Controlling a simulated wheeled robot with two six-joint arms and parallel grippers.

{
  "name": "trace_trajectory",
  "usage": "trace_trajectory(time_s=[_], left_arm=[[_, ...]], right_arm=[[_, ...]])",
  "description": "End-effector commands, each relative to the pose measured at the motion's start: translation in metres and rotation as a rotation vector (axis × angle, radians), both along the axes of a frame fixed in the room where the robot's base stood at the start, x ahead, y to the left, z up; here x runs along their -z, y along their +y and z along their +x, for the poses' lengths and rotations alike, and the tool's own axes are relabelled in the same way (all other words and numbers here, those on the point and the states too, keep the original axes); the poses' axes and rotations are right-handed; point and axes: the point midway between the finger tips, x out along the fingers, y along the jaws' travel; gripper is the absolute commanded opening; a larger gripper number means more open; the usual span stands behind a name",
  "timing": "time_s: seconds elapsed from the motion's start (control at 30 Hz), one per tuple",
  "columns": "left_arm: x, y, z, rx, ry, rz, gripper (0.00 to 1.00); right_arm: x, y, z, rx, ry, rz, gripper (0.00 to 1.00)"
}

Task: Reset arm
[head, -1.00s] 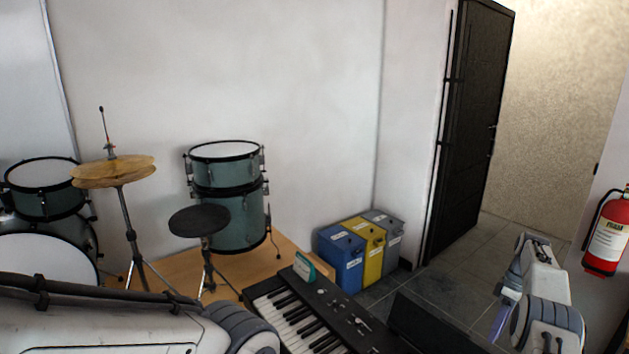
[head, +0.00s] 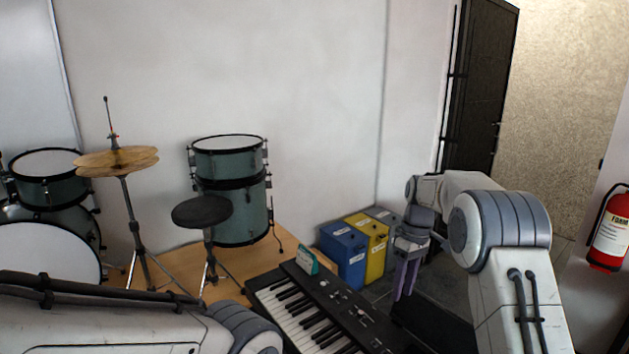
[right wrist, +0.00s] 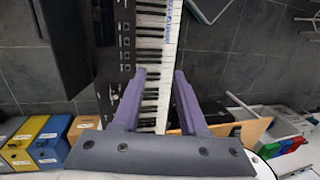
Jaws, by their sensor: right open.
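My right gripper (head: 405,280) is raised at the right of the head view, with its purple fingers pointing down, to the right of the keyboard (head: 318,318). In the right wrist view its two fingers (right wrist: 160,103) are spread apart with nothing between them. The keyboard (right wrist: 150,60) shows beyond the fingertips in that view, apart from them as far as I can tell. My left arm lies across the lower left of the head view, and its gripper is out of frame.
A drum kit (head: 230,195) and a round stool (head: 202,211) stand on a wooden platform at left. Blue (head: 343,253), yellow (head: 368,243) and grey bins line the wall. A fire extinguisher (head: 610,230) hangs at right. A dark door (head: 485,90) stands at the back.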

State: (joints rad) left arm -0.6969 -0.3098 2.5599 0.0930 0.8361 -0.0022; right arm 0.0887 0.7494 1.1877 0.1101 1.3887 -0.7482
Motion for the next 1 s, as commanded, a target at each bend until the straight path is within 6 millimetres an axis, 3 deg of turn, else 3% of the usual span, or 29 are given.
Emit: trace_trajectory(time_s=[0.03, 0.2, 0.4, 0.6, 0.7, 0.83, 1.0], left_arm=[[0.008, 0.0, 0.0, 0.0, 0.0, 0.0, 0.5], [0.021, 0.0, 0.0, -0.001, 0.0, 0.0, 0.5], [0.035, 0.0, 0.0, -0.002, 0.0, 0.0, 0.5], [0.047, 0.0, 0.0, -0.003, 0.0, 0.0, 0.5], [0.05, 0.0, 0.0, -0.003, 0.0, 0.0, 0.5], [0.051, 0.0, 0.0, -0.003, 0.0, 0.0, 0.5], [0.051, 0.0, 0.0, -0.003, 0.0, 0.0, 0.5]], right_arm=[[-0.007, 0.033, -0.018, -0.013, -0.013, -0.013, 0.42], [-0.022, 0.112, -0.09, -0.014, -0.056, -0.043, 0.42], [-0.017, 0.163, -0.201, -0.014, -0.112, -0.056, 0.42], [0.009, 0.169, -0.301, -0.009, -0.155, -0.046, 0.42], [0.021, 0.164, -0.332, -0.005, -0.167, -0.038, 0.42], [0.031, 0.158, -0.351, 0.0, -0.174, -0.034, 0.42], [0.032, 0.157, -0.355, 0.003, -0.173, -0.034, 0.42]])
